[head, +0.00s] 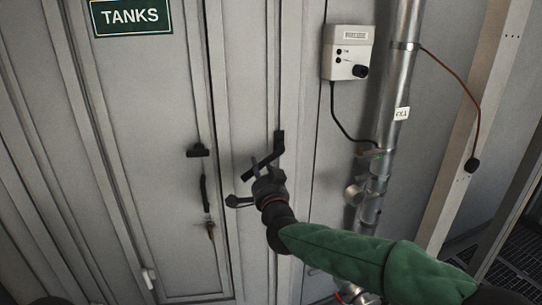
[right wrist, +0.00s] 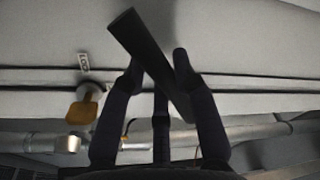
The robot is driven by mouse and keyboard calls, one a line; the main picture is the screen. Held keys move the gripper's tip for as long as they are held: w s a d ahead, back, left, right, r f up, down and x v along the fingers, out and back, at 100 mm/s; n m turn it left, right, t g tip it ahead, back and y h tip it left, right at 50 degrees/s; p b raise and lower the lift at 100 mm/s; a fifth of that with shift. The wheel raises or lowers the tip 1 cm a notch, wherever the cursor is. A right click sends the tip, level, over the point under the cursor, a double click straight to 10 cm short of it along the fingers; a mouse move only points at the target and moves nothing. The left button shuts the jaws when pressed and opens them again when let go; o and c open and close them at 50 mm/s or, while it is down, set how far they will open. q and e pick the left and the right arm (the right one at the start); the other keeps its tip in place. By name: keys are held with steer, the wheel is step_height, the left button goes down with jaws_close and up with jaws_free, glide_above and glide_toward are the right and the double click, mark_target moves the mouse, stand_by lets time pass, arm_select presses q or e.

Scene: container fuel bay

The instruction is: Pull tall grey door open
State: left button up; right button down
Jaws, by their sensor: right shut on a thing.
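A tall grey door (head: 150,110) with a green TANKS sign (head: 132,16) fills the left of the head view. My right gripper (head: 262,179) is at the lever's lower end.
A black latch (head: 198,150) and a hanging key (head: 210,230) are on the signed door. To the right are a white control box (head: 347,52) and a steel pipe (head: 397,80) with fittings, close to my right forearm. A dark floor grating (head: 510,265) lies at lower right.

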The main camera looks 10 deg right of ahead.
steer(key=s+a+m+h+p, duration=0.1)
steer(key=s+a+h+p, duration=0.1)
steer(key=s, duration=1.2)
steer(key=shift+s+a+r+p, duration=0.3)
steer(key=shift+a+p, duration=0.35)
steer(key=shift+a, duration=0.35)
steer(key=c, duration=0.9)
jaws_free()
steer(key=shift+s+f, duration=0.1)
steer(key=shift+c, duration=0.2)
steer(key=shift+f, duration=0.1)
